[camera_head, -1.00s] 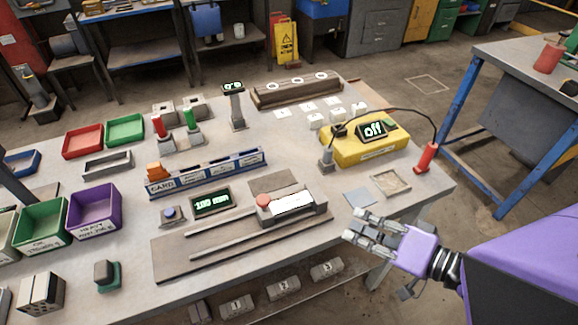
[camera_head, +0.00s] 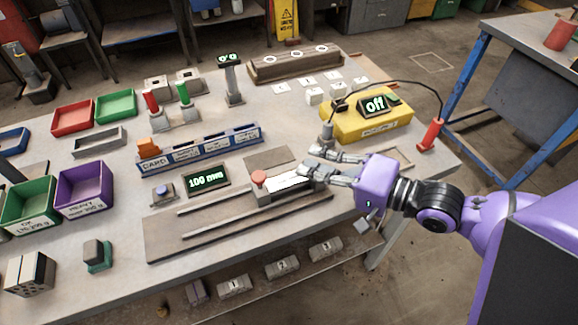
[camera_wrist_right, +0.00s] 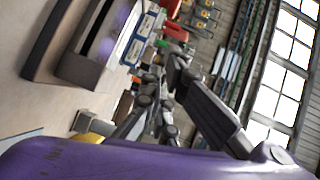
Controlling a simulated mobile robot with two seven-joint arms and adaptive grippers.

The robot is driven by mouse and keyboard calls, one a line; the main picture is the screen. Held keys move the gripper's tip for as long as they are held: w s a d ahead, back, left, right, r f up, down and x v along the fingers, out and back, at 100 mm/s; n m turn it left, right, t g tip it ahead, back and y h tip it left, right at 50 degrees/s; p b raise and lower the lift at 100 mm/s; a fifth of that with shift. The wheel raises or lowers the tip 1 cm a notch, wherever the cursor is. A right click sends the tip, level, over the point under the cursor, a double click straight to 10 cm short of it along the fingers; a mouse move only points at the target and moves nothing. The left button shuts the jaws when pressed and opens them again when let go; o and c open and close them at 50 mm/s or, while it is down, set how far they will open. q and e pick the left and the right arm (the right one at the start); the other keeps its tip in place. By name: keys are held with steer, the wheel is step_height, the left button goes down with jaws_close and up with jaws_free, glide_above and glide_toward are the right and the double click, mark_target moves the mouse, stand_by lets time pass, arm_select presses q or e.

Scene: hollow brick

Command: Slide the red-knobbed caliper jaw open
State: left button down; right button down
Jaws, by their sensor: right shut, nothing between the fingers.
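The caliper jaw is a grey sliding block (camera_head: 272,194) with a white label on top and a red knob (camera_head: 259,177) at its left end. It sits on a brown board (camera_head: 210,230) with two long rails. A small display (camera_head: 207,180) behind the board reads 100 mm in green. My right gripper (camera_head: 312,162) is above the right end of the block, its fingers pointing left and hiding part of it. I cannot tell whether it touches. It is shut and empty; its fingers also show in the right wrist view (camera_wrist_right: 158,88). My left gripper is not in view.
A yellow box (camera_head: 365,122) with an "Off" display and a black cable stands behind my right gripper. A blue card rack (camera_head: 200,150) stands behind the display. Purple (camera_head: 84,186) and green bins are at the left. The board's front left part is clear.

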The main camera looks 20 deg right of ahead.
mark_target(289, 183)
steer(key=a, duration=0.1)
steer(key=w+a, duration=0.2)
steer(key=shift+a+f, duration=0.2)
steer(key=shift+f, duration=0.05)
steer(key=shift+a+f+p, duration=0.2)
steer(key=shift+a+p, duration=0.2)
steer(key=shift+a, duration=0.2)
steer(key=shift+a+f, duration=0.15)
steer(key=shift+a, duration=0.05)
